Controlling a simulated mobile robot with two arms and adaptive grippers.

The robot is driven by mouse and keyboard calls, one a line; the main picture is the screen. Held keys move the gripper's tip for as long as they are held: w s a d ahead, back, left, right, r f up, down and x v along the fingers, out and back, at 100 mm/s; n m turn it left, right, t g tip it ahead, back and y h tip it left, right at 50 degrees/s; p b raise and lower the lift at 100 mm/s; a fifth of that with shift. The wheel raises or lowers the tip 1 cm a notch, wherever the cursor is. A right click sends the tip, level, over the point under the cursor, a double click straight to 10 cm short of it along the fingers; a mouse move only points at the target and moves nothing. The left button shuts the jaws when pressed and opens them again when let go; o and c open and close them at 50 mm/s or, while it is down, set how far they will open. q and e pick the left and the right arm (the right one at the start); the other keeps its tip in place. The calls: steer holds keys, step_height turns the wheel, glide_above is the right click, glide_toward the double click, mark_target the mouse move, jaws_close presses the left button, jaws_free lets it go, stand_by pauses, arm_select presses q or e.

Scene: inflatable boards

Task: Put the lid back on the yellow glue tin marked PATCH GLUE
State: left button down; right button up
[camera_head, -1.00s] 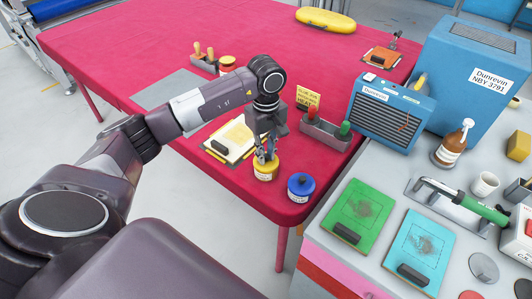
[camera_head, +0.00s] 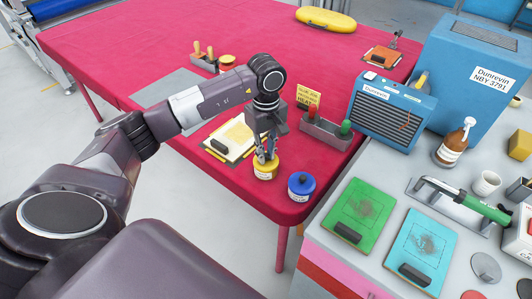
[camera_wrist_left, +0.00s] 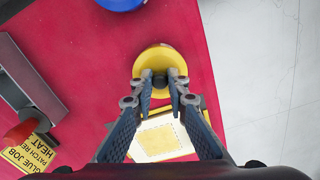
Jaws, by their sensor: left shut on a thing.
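The yellow glue tin (camera_head: 265,174), with a pale label on its side, stands near the front corner of the red table. My left gripper (camera_head: 266,156) points down over it. In the left wrist view the fingertips (camera_wrist_left: 160,88) are shut on the middle of the round yellow lid (camera_wrist_left: 158,56). The lid is level and lined up over the tin, at or very close to its rim. The fingers partly cover it, so I cannot tell whether it is fully seated. My right gripper is not in view.
A blue tin (camera_head: 301,186) stands close to the right of the yellow one. A grey tool tray (camera_head: 326,130) and a yellow sign (camera_head: 308,97) stand behind.

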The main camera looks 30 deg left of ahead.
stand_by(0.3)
arm_select(q)
steer(key=c, duration=1.3)
jaws_free()
steer(key=shift+r+p, duration=1.95)
steer(key=shift+r, duration=1.6)
steer(key=shift+c, duration=0.7)
jaws_close()
